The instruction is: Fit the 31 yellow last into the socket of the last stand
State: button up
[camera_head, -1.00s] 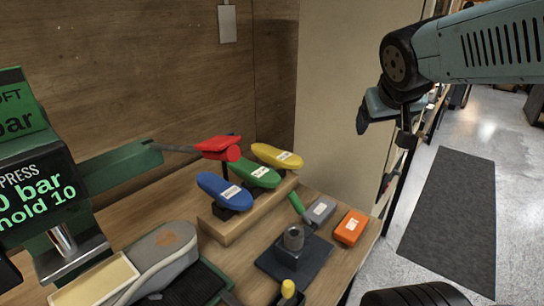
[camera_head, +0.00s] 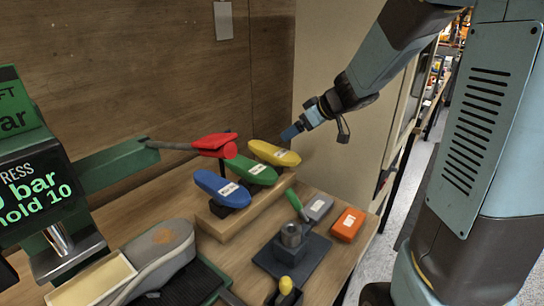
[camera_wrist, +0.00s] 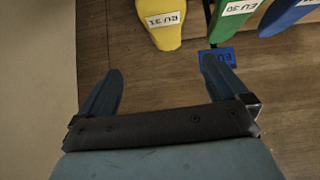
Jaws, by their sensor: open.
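The yellow last (camera_head: 275,152) lies at the right end of the wooden rack in the head view. In the wrist view the yellow last (camera_wrist: 160,20) carries a white EU 31 label. My gripper (camera_head: 291,131) is open and empty, just right of the yellow last and above it. In the wrist view the fingers of my gripper (camera_wrist: 160,82) are spread apart, with the last beyond their tips and not between them. The last stand (camera_head: 291,240) has a dark base plate and an upright grey socket whose top is uncovered.
A green last (camera_head: 252,171) and a blue last (camera_head: 221,189) share the wooden rack (camera_head: 240,219). A red tool head (camera_head: 215,146) hangs close over the lasts. A grey block (camera_head: 318,207) and an orange box (camera_head: 348,224) lie right of the rack. A sneaker (camera_head: 160,255) stands front left.

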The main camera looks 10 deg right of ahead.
aim_at(275, 150)
jog(key=shift+a+f, duration=0.15)
jog(key=shift+f, duration=0.2)
jog(key=x, duration=0.8)
jog(key=shift+s+a+f, duration=0.1)
jog(key=shift+s+f, duration=0.05)
jog(key=shift+s, duration=0.05)
jog(key=shift+s+f+x, duration=0.1)
jog(key=shift+s+x, duration=0.05)
jog(key=shift+x, duration=0.75)
jog(key=shift+s+f+x, duration=0.1)
jog(key=shift+s+x, duration=0.05)
jog(key=shift+x, duration=0.75)
jog(key=shift+s+f+x, duration=0.1)
jog(key=shift+f+x, duration=0.05)
jog(key=shift+x, duration=0.75)
jog(key=shift+c, duration=0.4)
jog(key=c, duration=1.3)
jog(key=shift+r, duration=0.1)
